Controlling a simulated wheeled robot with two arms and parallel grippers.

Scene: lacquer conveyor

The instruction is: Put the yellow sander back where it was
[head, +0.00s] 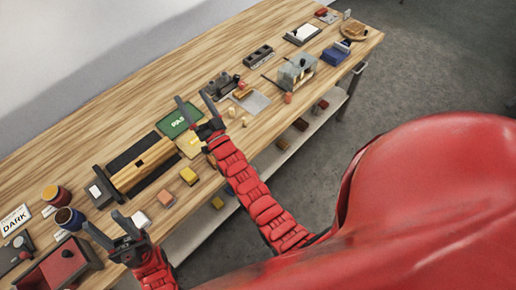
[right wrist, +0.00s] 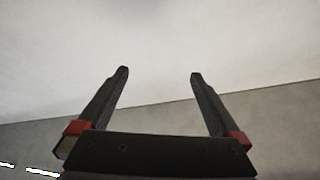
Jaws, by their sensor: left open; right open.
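A small yellow block (head: 189,176), which looks like the yellow sander, rests near the front edge of the wooden table. An orange block (head: 166,198) and a whitish block (head: 140,219) lie in a row to its lower left. My right gripper (head: 192,97) is open and empty, above the table by the green pad, beyond the yellow block. In the right wrist view its spread fingers (right wrist: 158,75) have only wall between them. My left gripper (head: 101,219) is open over the near left part of the table, apart from the yellow block.
A conveyor with a wooden piece (head: 143,164) lies behind the blocks. A green pad (head: 176,122), two jars (head: 56,195) and a red box (head: 62,266) stand around it. Another yellow item (head: 217,203) is on the lower shelf. Bare table (head: 110,115) shows at the back.

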